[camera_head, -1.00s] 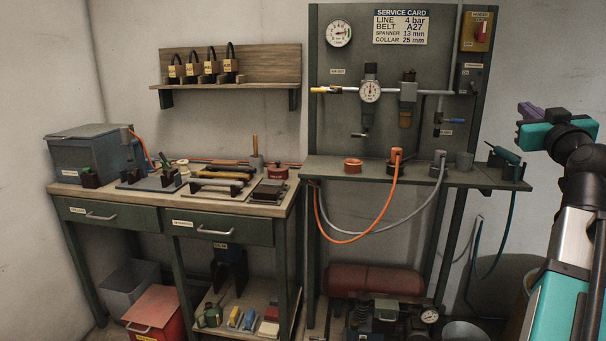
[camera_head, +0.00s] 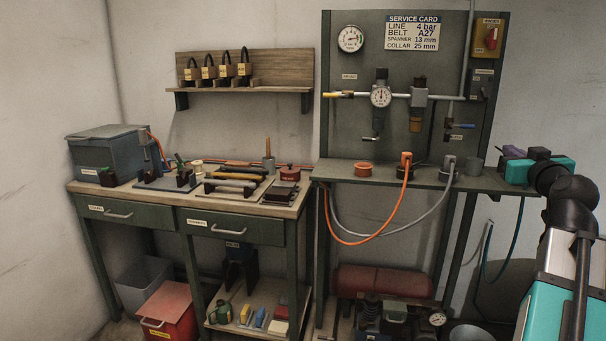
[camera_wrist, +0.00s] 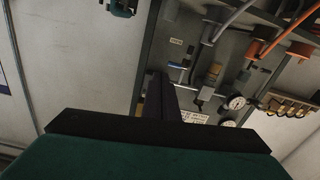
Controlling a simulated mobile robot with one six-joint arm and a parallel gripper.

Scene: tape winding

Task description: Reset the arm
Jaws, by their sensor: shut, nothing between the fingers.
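My arm (camera_head: 568,210) rises along the right edge of the head view. At its end is my gripper (camera_head: 512,160), in front of the right end of the panel bench and hiding what stands there. In the wrist view my gripper's dark fingers (camera_wrist: 158,90) are together, with nothing seen between them. The wrist view looks out on the grey tool panel (camera_wrist: 200,55), which appears upside down and tilted. The gripper looks apart from the panel and bench, though the distance is hard to tell.
The grey bench (camera_head: 330,172) with orange and grey hoses stands left of my gripper. A pressure gauge (camera_head: 380,96) and service card (camera_head: 412,32) are on the panel. Further left are a drawer workbench (camera_head: 150,208) and a shelf with padlocks (camera_head: 245,88). A red compressor tank (camera_head: 380,281) is below.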

